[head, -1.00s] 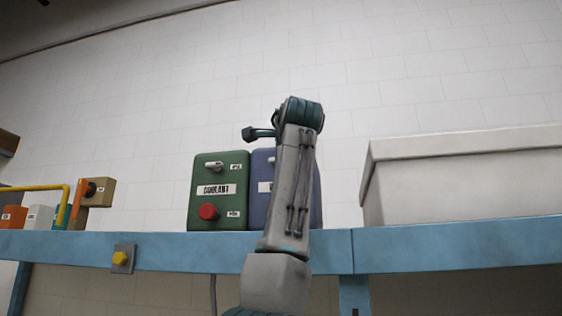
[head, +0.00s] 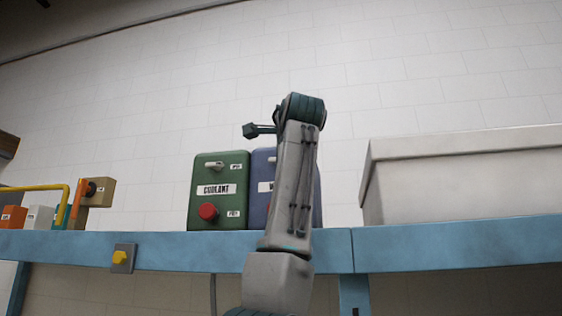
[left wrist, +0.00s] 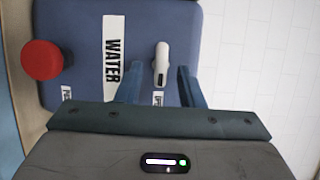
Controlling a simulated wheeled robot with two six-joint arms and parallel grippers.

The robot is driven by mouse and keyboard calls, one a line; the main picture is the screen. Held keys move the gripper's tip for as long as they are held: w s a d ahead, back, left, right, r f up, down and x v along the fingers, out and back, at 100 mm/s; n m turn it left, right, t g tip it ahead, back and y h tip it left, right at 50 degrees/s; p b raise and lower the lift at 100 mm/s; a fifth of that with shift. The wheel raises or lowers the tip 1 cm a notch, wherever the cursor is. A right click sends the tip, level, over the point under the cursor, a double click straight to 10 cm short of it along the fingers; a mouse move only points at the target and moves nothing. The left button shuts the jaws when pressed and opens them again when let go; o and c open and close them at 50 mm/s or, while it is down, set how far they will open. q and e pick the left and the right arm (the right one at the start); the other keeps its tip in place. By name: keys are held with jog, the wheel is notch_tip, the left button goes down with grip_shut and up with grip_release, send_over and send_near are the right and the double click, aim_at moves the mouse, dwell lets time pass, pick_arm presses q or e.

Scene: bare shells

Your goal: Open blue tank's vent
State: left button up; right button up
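The blue tank (head: 263,210) stands on the blue bench, partly hidden behind my arm in the head view. In the left wrist view the blue tank (left wrist: 78,30) appears turned sideways, with a WATER label (left wrist: 114,50), a red knob (left wrist: 41,60) and a white vent lever (left wrist: 161,60). My left gripper (left wrist: 160,82) is open, with one finger on each side of the lever in that picture. A gap shows between the lever and each finger. A small label (left wrist: 157,98) beside the lever is partly covered. My right gripper is in neither view.
A green COOLANT tank (head: 217,172) with its own lever and red knob stands left of the blue tank. A large pale bin (head: 460,180) stands at right. A yellow button (head: 121,258) is on the bench's front edge (head: 190,253). Small boxes and a yellow pipe are far left.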

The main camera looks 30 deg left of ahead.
pick_arm(q)
jog(key=b+v, duration=0.3)
jog(key=v, duration=0.6)
jog(key=shift+s+d+b, duration=0.15)
jog(key=shift+d+b, duration=0.05)
jog(key=shift+b, duration=0.15)
